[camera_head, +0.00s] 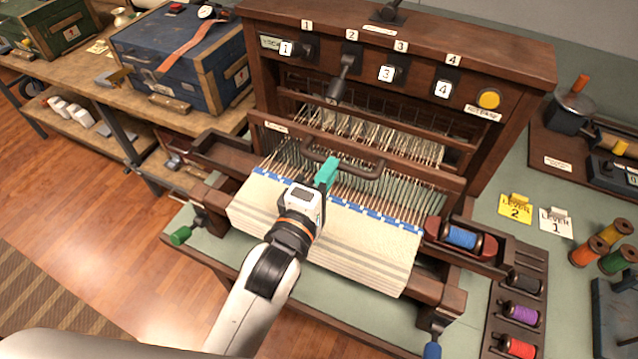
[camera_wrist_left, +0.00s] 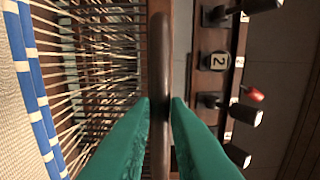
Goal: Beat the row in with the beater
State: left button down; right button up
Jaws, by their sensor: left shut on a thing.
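The loom's beater (camera_head: 345,168) is a dark frame with a curved handle bar, standing behind the woven cloth (camera_head: 320,245). My left gripper (camera_head: 328,168) has teal fingers and is shut on the beater's handle, near its left end. In the left wrist view the brown handle bar (camera_wrist_left: 160,70) runs between the two fingers (camera_wrist_left: 160,120). A blue and white row (camera_head: 350,210) lies along the cloth's far edge, with a gap of warp threads between it and the beater. My right gripper is not in view.
A shuttle with blue thread (camera_head: 462,237) rests in the tray at the loom's right. Numbered levers (camera_head: 345,68) and a yellow button (camera_head: 488,98) are on the upper frame. Thread spools (camera_head: 518,313) lie at right. A blue chest (camera_head: 180,55) stands at left.

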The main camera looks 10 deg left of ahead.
pick_arm(q)
jog(key=x, duration=0.6)
jog(key=shift+w, duration=0.2)
jog(key=shift+f, duration=0.1)
jog(key=c, duration=1)
grip_release()
jog(key=p+v, duration=0.2)
jog(key=v, duration=0.6)
jog(key=shift+p, duration=0.35)
